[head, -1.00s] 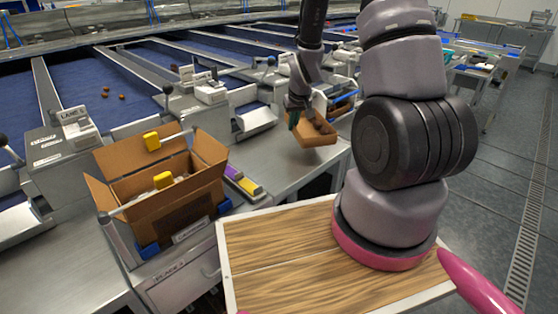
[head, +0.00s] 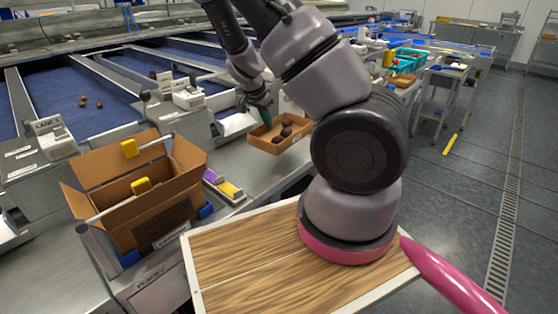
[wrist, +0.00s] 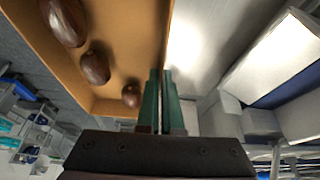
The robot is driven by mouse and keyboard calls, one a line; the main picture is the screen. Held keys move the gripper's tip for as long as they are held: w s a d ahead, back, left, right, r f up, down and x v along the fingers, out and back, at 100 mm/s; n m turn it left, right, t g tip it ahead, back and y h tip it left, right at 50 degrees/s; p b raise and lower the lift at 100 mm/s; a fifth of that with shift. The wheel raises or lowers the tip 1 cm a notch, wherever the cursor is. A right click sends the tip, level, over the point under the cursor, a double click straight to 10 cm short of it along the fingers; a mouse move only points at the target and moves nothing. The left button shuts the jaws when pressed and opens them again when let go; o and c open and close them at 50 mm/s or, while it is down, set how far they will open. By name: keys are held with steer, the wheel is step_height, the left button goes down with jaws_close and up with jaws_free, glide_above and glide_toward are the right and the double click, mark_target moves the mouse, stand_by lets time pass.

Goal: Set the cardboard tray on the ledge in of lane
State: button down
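The cardboard tray (head: 258,140) is a shallow brown open box with several dark dates in it. It is at the centre of the head view, over the steel bench; I cannot tell whether it touches the bench. My gripper (head: 267,118) is at its back-left wall, and its green fingers are closed on that wall. In the wrist view the tray (wrist: 130,50) fills the upper left, with the fingers (wrist: 166,75) pinching its wall and dates inside. Steel lane-end ledges, such as the one beside the tray (head: 236,124), line the blue lanes; the tray partly hides what is behind it.
A larger open carton (head: 150,215) with yellow clips stands at the left on the bench. Purple and yellow blocks (head: 225,186) lie beside it. My wood-topped base (head: 250,260) is in front. Bare steel bench (head: 240,165) lies between the blocks and the tray.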

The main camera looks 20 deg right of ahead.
steer(key=shift+m, duration=0.6)
steer(key=f, duration=0.8)
steer(key=shift+w+a+f, duration=0.1)
steer(key=shift+w+f, duration=0.2)
steer(key=shift+f, duration=0.05)
steer(key=c, duration=1.1)
jaws_free()
steer(key=shift+f, duration=0.1)
